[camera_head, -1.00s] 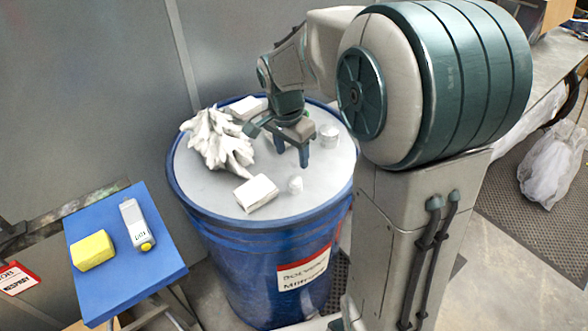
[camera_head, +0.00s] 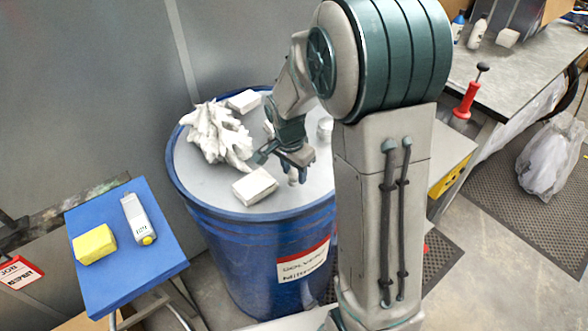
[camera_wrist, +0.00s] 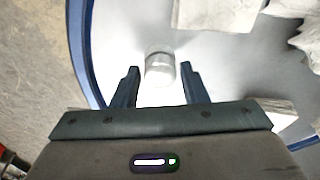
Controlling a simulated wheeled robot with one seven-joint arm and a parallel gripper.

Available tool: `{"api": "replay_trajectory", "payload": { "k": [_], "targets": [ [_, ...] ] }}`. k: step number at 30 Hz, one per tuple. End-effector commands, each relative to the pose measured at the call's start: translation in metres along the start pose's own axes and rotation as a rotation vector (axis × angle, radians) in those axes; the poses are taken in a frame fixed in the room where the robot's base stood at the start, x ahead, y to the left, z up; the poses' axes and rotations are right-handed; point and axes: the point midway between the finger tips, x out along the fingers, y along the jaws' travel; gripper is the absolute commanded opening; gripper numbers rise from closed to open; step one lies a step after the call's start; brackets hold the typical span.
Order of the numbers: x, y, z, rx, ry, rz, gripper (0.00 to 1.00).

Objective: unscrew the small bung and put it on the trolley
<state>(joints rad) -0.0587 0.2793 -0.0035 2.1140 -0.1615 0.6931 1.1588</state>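The small bung (camera_wrist: 160,69) is a pale, short round cap on the drum lid. In the wrist view it sits between my gripper's fingertips (camera_wrist: 159,72), with a visible gap on either side. My gripper (camera_head: 293,173) is open and low over the lid. In the head view its fingers largely hide the small bung (camera_head: 292,179). A larger pale cap (camera_head: 325,129) stands farther back on the lid, partly behind my arm. The blue-topped stand (camera_head: 160,262) at the left looks like the trolley.
The blue drum (camera_head: 245,245) has a crumpled white rag (camera_head: 212,133) and white blocks (camera_head: 255,187) on its lid. A yellow sponge (camera_head: 94,245) and a grey-white bottle (camera_head: 137,218) are on the blue top; its front part is clear. A grey wall stands behind.

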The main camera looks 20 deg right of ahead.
Motion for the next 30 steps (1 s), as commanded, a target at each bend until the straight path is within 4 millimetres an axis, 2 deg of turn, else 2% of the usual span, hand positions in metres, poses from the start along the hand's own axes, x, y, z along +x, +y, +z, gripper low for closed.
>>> {"api": "replay_trajectory", "payload": {
  "k": [1, 3, 5, 6, 7, 13, 24, 30],
  "targets": [
    [-0.0002, -0.0001, 0.0000, 0.000, 0.000, 0.000, 0.25],
    [-0.0002, -0.0001, 0.0000, 0.000, 0.000, 0.000, 0.08],
    [-0.0003, 0.0000, 0.0000, 0.000, 0.000, 0.000, 0.08],
    [-0.0003, 0.0000, 0.0000, 0.000, 0.000, 0.000, 0.18],
    [-0.0003, 0.0000, 0.0000, 0.000, 0.000, 0.000, 0.11],
    [-0.0001, 0.0002, -0.0001, -0.034, 0.000, -0.005, 0.11],
    [-0.0006, 0.0008, -0.0004, -0.365, 0.000, -0.045, 0.11],
    [-0.0006, 0.0006, -0.0002, -0.400, 0.000, -0.049, 0.11]
  ]
}}
